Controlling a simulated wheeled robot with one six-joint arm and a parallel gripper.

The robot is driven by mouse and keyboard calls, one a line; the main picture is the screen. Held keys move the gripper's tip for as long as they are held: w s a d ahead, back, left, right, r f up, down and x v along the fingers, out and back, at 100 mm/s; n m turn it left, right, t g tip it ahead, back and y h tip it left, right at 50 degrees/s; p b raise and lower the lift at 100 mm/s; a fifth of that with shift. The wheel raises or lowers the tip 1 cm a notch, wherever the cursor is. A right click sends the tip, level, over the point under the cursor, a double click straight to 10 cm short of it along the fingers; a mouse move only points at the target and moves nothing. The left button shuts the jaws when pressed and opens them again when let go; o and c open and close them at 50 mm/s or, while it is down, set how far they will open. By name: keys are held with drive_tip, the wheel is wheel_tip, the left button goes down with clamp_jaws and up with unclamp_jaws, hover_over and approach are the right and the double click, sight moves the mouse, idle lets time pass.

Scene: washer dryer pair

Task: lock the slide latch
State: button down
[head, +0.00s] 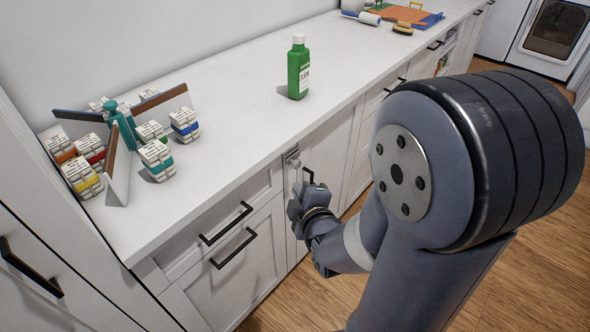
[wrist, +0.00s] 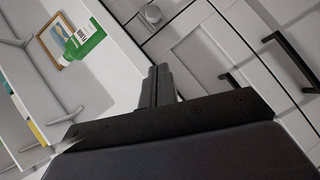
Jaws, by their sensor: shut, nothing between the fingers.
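The slide latch (head: 292,158) is a small grey metal fitting on the white cabinet front, just under the counter edge. Whether its bolt is in or out is too small to tell. My gripper (head: 298,190) is shut and empty, just below the latch and close to the cabinet front. In the wrist view my gripper (wrist: 160,72) shows its two fingers together, with nothing between them.
A green bottle (head: 298,68) stands on the white counter (head: 235,112). Several small labelled boxes (head: 157,160) stand around a teal-hubbed divider at the left. Black handles (head: 232,248) stick out from the cabinet fronts near my gripper. Wooden floor lies in front.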

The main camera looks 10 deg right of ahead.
approach(293, 164)
drive_tip(key=w+a, duration=0.3)
drive_tip(key=shift+w+d+f+p, duration=0.2)
drive_tip(key=shift+w+d+f, duration=0.3)
drive_tip(key=shift+w, duration=0.2)
drive_tip(key=shift+w+d+f+p, duration=0.15)
drive_tip(key=shift+w+d+f, duration=0.3)
drive_tip(key=shift+w+d, duration=0.25)
drive_tip(key=shift+w+d, duration=0.15)
drive_tip(key=w+d+b, duration=0.1)
drive_tip(key=w+d, duration=0.1)
drive_tip(key=d, duration=0.1)
drive_tip(key=shift+b, duration=0.35)
drive_tip(key=shift+w, duration=0.1)
